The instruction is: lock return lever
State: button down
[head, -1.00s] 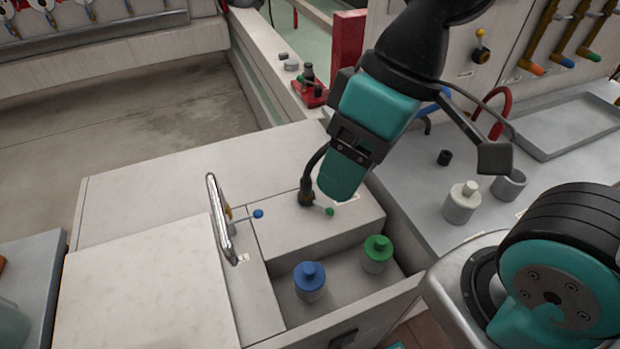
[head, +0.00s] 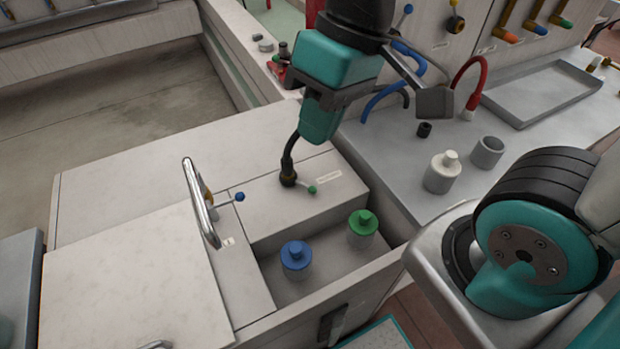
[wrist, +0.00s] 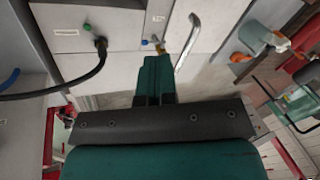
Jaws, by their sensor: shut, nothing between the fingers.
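A small lever with a green knob (head: 312,189) sits on the raised pale box, beside a label and the fitting of a black hose (head: 288,176). A second lever with a blue knob (head: 240,197) stands left of it, by an upright chrome handle (head: 201,203). I cannot read which label says return. My gripper (head: 318,132) is shut and empty, above and behind the green-knobbed lever, apart from it. In the wrist view its closed fingers (wrist: 154,78) point towards the blue knob (wrist: 145,42); the green knob (wrist: 88,27) is further left.
A blue-capped bottle (head: 296,260) and a green-capped bottle (head: 362,229) stand in the recess in front. A white bottle (head: 443,173), grey cup (head: 487,152) and tray (head: 530,92) are on the right counter. Red and blue hoses rise behind.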

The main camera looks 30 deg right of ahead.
aim_at(305, 187)
jog(key=w+d+f+m+b, duration=0.3)
jog(key=w+d+f+m, duration=0.4)
jog(key=w+f, duration=0.3)
jog(key=w+d+f+m+g+h+b, duration=0.1)
jog(key=w+d+f+m+b, duration=0.3)
jog(key=w+d+f+m, duration=0.4)
jog(key=w+f+m, duration=0.2)
jog(key=w+f, duration=0.1)
jog(key=shift+w+f+g, duration=0.15)
jog(key=shift+f+g, duration=0.15)
jog(key=shift+f, duration=0.1)
jog(key=shift+a+f, duration=0.1)
jog(key=x, duration=1)
jog(key=shift+s+a+p, duration=0.3)
jog(key=shift+s+a, duration=0.1)
jog(key=shift+a, duration=0.2)
jog(key=shift+s+a+p, duration=0.25)
jog(key=shift+s+a, duration=0.1)
jog(key=shift+a, duration=0.2)
jog(key=shift+s+a+f, duration=0.3)
jog(key=shift+a, duration=0.2)
